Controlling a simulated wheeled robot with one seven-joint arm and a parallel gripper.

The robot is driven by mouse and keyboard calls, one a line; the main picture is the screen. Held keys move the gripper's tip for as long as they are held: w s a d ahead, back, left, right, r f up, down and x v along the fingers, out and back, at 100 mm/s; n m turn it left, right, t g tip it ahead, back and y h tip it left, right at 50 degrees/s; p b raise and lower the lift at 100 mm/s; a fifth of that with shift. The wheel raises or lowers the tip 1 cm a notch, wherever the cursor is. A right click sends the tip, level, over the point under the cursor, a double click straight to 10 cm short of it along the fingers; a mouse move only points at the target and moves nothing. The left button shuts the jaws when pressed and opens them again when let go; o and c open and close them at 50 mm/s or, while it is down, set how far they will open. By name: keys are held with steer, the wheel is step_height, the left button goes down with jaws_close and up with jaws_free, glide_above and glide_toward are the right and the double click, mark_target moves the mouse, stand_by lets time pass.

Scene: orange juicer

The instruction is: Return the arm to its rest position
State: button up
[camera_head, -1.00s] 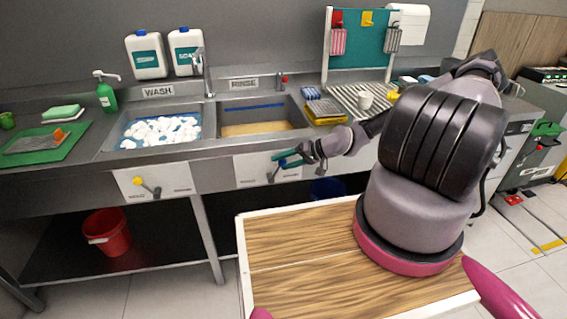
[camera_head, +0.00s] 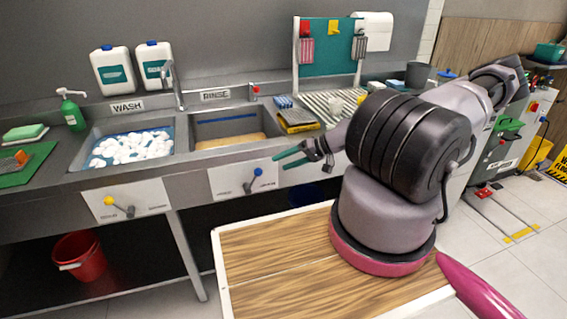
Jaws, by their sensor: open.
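My gripper (camera_head: 290,157) is open and empty, with its two green fingertips pointing left. It hangs in the air in front of the sink counter (camera_head: 262,152), to the right of the blue-knobbed lever (camera_head: 253,180) on the rinse panel. A gap shows between the fingers and that lever. My arm is folded back over its own base, with the elbow at the upper right. Part of the counter and the drying rack is hidden behind the arm.
The wash sink (camera_head: 130,150) holds white foam; the rinse sink (camera_head: 228,128) lies beside it. A white panel with a yellow-knobbed lever (camera_head: 120,206) is on the left. A red bucket (camera_head: 80,257) stands below.

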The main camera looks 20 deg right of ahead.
steer(key=shift+s, duration=0.1)
steer(key=s+d+r+n+g+h, duration=0.1)
steer(key=s+d+g+h, duration=0.4)
steer(key=d, duration=0.1)
steer(key=d+r+m+h, duration=0.1)
steer(key=d+r+h, duration=0.15)
steer(key=r, duration=0.45)
steer(key=d+r+h, duration=0.2)
steer(key=r+h, duration=0.1)
steer(key=r, duration=0.5)
steer(key=s+a+r+m+t, duration=0.1)
steer(key=s+a+r, duration=0.3)
steer(key=r, duration=0.5)
steer(key=s+a+r+m+t+y, duration=0.1)
steer(key=s+a+r+t, duration=0.2)
steer(key=r, duration=0.7)
steer(key=s+a+r+m+t+y, duration=0.1)
steer(key=s+a+r, duration=0.3)
steer(key=r, duration=0.5)
steer(key=shift+s+a+r+t, duration=0.15)
steer(key=shift+s+a+t, duration=0.15)
steer(key=shift+s+t, duration=0.75)
